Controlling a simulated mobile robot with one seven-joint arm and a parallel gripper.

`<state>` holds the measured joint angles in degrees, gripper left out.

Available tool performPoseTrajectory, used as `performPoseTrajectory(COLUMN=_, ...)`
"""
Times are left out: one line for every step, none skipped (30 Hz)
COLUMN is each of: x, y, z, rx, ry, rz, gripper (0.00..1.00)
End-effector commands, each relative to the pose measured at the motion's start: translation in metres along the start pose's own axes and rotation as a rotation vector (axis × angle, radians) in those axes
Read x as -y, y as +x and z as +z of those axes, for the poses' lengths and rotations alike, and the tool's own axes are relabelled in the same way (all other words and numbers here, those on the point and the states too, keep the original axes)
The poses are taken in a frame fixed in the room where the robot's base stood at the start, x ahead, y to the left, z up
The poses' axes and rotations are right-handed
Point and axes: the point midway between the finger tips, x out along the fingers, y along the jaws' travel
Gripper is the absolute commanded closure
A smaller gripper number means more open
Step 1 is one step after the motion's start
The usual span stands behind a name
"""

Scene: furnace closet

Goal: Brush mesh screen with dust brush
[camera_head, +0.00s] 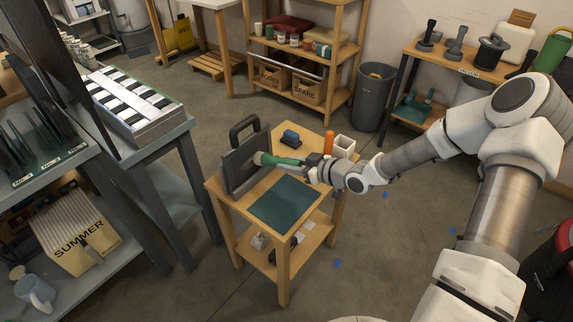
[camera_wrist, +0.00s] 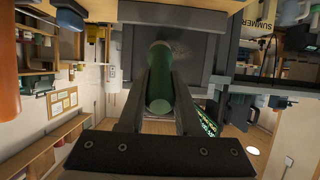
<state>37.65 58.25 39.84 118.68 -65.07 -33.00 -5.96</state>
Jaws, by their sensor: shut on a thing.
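The mesh screen (camera_head: 237,165) is a dark grey framed panel with a top handle, standing upright at the left of a small wooden cart (camera_head: 262,232). My gripper (camera_head: 313,170) is shut on the green handle of the dust brush (camera_head: 287,162), to the right of the screen.
Grey shelving (camera_head: 160,135) stands close on the left. A grey bin (camera_head: 373,100) stands behind on open floor.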

Motion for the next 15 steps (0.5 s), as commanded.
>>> performPoseTrajectory(x=-0.004, y=-0.001, z=-0.002, rx=-0.002, ry=0.001, rz=0.002, gripper=1.0)
performPoseTrajectory(x=-0.006, y=-0.001, z=-0.002, rx=-0.002, ry=0.002, rz=0.002, gripper=1.0)
performPoseTrajectory(x=-0.008, y=-0.001, z=-0.002, rx=-0.002, ry=0.001, rz=0.002, gripper=1.0)
performPoseTrajectory(x=-0.01, y=-0.001, z=-0.002, rx=-0.003, ry=0.001, rz=0.002, gripper=1.0)
performPoseTrajectory(x=-0.012, y=-0.001, z=-0.002, rx=-0.003, ry=0.001, rz=0.002, gripper=1.0)
performPoseTrajectory(x=-0.014, y=-0.001, z=-0.003, rx=-0.003, ry=0.001, rz=0.001, gripper=1.0)
performPoseTrajectory(x=-0.016, y=-0.001, z=-0.003, rx=-0.003, ry=0.001, rz=0.002, gripper=1.0)
performPoseTrajectory(x=-0.018, y=-0.001, z=-0.003, rx=-0.003, ry=0.001, rz=0.002, gripper=1.0)
performPoseTrajectory(x=-0.02, y=-0.001, z=-0.003, rx=-0.002, ry=0.0, rz=0.002, gripper=1.0)
performPoseTrajectory(x=-0.021, y=0.0, z=-0.002, rx=-0.002, ry=0.0, rz=0.001, gripper=1.0)
performPoseTrajectory(x=-0.023, y=0.0, z=-0.002, rx=-0.002, ry=0.001, rz=0.001, gripper=1.0)
performPoseTrajectory(x=-0.025, y=0.0, z=-0.002, rx=-0.002, ry=0.002, rz=0.002, gripper=1.0)
performPoseTrajectory(x=-0.026, y=0.0, z=-0.002, rx=-0.002, ry=0.002, rz=0.002, gripper=1.0)
performPoseTrajectory(x=-0.027, y=0.0, z=-0.002, rx=-0.002, ry=0.001, rz=0.001, gripper=1.0)
performPoseTrajectory(x=-0.028, y=0.0, z=-0.001, rx=-0.001, ry=0.0, rz=0.001, gripper=1.0)
